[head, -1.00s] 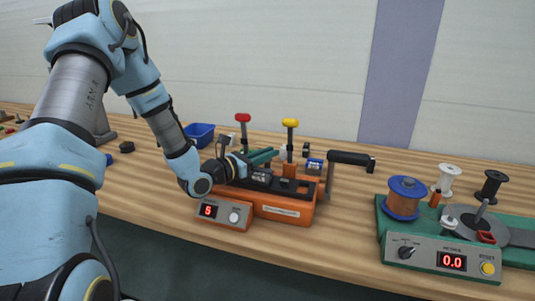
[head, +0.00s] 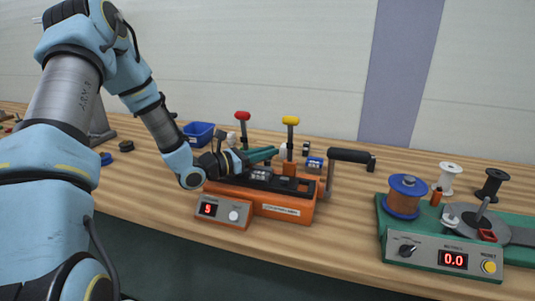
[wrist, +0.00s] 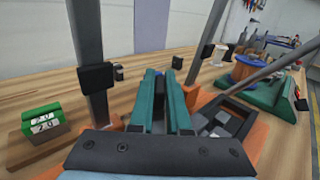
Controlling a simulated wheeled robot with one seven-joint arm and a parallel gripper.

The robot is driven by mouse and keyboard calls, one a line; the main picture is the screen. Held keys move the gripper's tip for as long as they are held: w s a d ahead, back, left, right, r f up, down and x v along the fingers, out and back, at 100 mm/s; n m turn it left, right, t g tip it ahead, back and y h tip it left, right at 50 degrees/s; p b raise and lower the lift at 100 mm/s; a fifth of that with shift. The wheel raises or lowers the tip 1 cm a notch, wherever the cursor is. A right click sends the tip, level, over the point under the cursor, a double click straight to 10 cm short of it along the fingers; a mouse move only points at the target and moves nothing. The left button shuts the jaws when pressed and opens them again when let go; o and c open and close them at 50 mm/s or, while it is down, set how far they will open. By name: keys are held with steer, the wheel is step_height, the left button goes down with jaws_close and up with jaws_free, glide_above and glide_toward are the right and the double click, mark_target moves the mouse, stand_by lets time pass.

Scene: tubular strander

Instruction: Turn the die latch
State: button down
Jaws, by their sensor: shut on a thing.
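The orange machine (head: 280,211) stands on the bench in the middle of the head view. My gripper (head: 272,153) reaches over it from the left, just behind its dark top tray. In the wrist view my gripper's two teal fingers (wrist: 167,80) are close together, pointing forward. They are shut on a small part at their tips, which I take to be the die latch; the fingers hide most of it. A dark end (wrist: 177,62) and some orange show just beyond the tips. How far the latch is turned cannot be seen.
A red-knobbed lever (head: 243,117) and a yellow-knobbed lever (head: 290,122) rise close to my gripper. A black-handled crank (head: 349,157) stands to the right. A green block (wrist: 42,122) lies left in the wrist view. A green spool machine (head: 427,246) stands farther right.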

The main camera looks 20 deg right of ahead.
steer(key=shift+m+g+b, duration=0.35)
steer(key=shift+m+g, duration=1.45)
steer(key=shift+g, duration=1)
steer(key=shift+g+y, duration=0.3)
steer(key=c, duration=0.9)
jaws_free()
